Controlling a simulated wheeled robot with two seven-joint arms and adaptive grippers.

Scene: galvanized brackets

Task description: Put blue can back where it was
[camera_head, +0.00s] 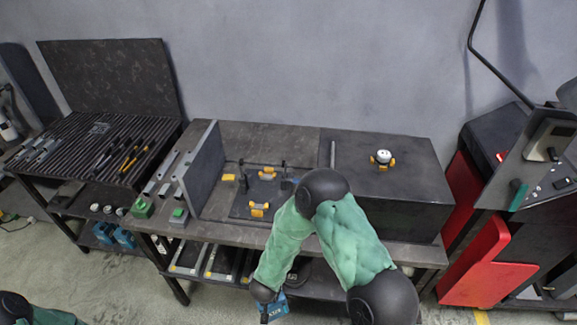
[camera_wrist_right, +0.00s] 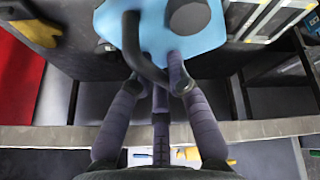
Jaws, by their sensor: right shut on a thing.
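The blue can (camera_head: 273,309) hangs low at the front of the workbench in the head view, just below my right arm's wrist. In the right wrist view the blue can (camera_wrist_right: 203,40) fills the top middle, with its dark round cap and black handle towards me. My right gripper (camera_wrist_right: 160,85) is shut on the black handle. In the head view the gripper itself is mostly hidden by my arm. My left arm shows only at the bottom left corner of the head view, and its gripper is out of frame.
The workbench (camera_head: 290,140) has a lower shelf (camera_head: 325,283) holding trays; my right arm covers part of it. Other blue containers (camera_head: 103,232) stand on the lower shelf under the ribbed table (camera_head: 75,150) at left. A red cabinet (camera_head: 485,265) stands at right.

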